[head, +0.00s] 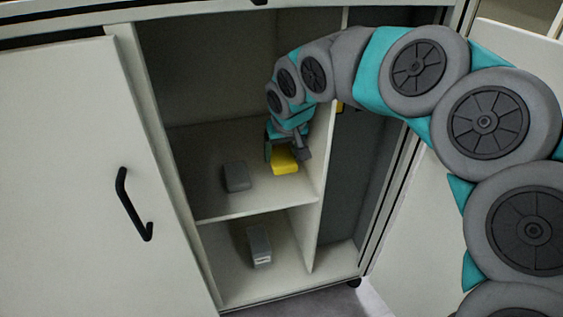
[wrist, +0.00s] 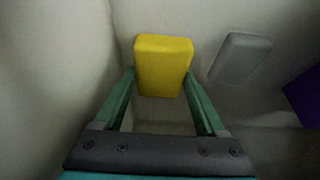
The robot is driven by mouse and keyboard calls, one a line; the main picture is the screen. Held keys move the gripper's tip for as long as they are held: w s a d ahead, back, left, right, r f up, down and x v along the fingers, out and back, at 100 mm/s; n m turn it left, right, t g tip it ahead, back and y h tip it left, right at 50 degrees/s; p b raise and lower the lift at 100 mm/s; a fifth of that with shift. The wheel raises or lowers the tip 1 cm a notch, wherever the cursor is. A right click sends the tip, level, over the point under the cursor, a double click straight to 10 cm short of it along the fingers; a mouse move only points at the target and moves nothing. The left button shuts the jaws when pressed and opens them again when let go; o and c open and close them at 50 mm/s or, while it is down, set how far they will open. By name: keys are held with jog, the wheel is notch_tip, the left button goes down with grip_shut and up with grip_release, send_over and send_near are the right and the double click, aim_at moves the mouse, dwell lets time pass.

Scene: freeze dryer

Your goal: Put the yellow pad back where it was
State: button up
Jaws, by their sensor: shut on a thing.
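The yellow pad (head: 284,161) is inside the cabinet, at the right part of the upper shelf (head: 213,208). My gripper (head: 287,150) reaches in from above and is shut on the yellow pad. In the wrist view the yellow pad (wrist: 163,66) sits between the two green fingers (wrist: 161,80), which touch its sides. I cannot tell whether the pad's underside rests on the shelf. A grey pad (head: 236,177) lies to its left on the same shelf; in the wrist view the grey pad (wrist: 240,58) is to the right, apart from the yellow one.
A grey box with a pale label (head: 259,246) stands in the lower compartment. A vertical divider (head: 322,190) is close to the right of my gripper. The closed left door (head: 70,180) has a black handle (head: 131,205). The right door (head: 430,230) is open.

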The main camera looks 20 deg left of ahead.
aim_at(283, 157)
jog(key=shift+w+a+f, duration=0.15)
jog(key=shift+w+a, duration=0.05)
jog(key=shift+w, duration=0.1)
notch_tip(283, 157, down, 3)
jog(key=shift+f, duration=0.2)
jog(key=o, duration=1.1)
jog(key=shift+o, duration=0.2)
jog(key=shift+v, duration=3.8)
jog(key=shift+d, duration=0.1)
